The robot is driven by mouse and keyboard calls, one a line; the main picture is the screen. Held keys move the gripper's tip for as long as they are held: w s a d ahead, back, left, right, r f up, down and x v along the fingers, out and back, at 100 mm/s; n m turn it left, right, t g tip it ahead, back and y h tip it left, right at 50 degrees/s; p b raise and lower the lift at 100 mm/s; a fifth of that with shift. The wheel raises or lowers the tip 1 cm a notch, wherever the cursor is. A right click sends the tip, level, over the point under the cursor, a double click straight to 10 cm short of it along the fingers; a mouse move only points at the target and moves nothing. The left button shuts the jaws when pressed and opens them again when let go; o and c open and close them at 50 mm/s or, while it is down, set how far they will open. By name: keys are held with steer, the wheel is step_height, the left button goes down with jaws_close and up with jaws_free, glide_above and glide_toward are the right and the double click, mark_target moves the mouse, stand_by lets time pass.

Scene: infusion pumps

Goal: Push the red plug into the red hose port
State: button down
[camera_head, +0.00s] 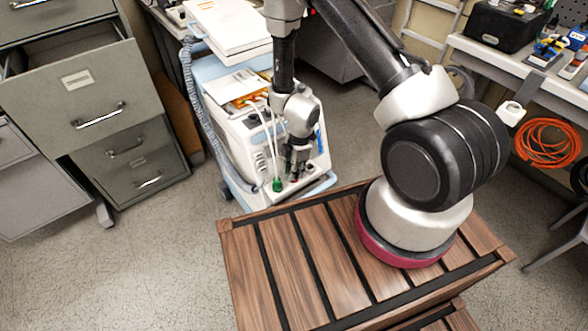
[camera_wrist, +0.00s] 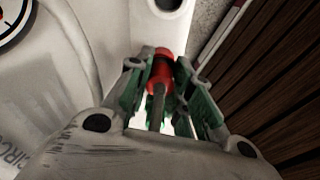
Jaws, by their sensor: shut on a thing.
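My gripper (camera_head: 297,160) hangs over the front ledge of the white infusion pump machine (camera_head: 254,138). In the wrist view its fingers (camera_wrist: 160,68) are shut on the red plug (camera_wrist: 161,74), one finger on each side. A grey hose or stem (camera_wrist: 157,105) runs from the plug toward my palm. The plug's far end is close to the white ledge (camera_wrist: 145,25); I cannot tell whether it touches. In the head view the plug shows only as a small red spot under the fingers. The red hose port cannot be made out.
A green plug (camera_head: 277,185) with pale hoses is on the ledge left of my gripper. A dark round hole (camera_wrist: 168,4) is in the ledge ahead. A slatted wooden crate (camera_head: 285,262) stands in front, a filing cabinet (camera_head: 75,90) at left, a workbench (camera_head: 520,72) at right.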

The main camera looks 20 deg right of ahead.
steer(key=shift+s+f, duration=0.15)
steer(key=shift+f, duration=0.15)
steer(key=c, duration=1.2)
jaws_free()
steer(key=shift+f, duration=0.1)
steer(key=shift+r, duration=0.2)
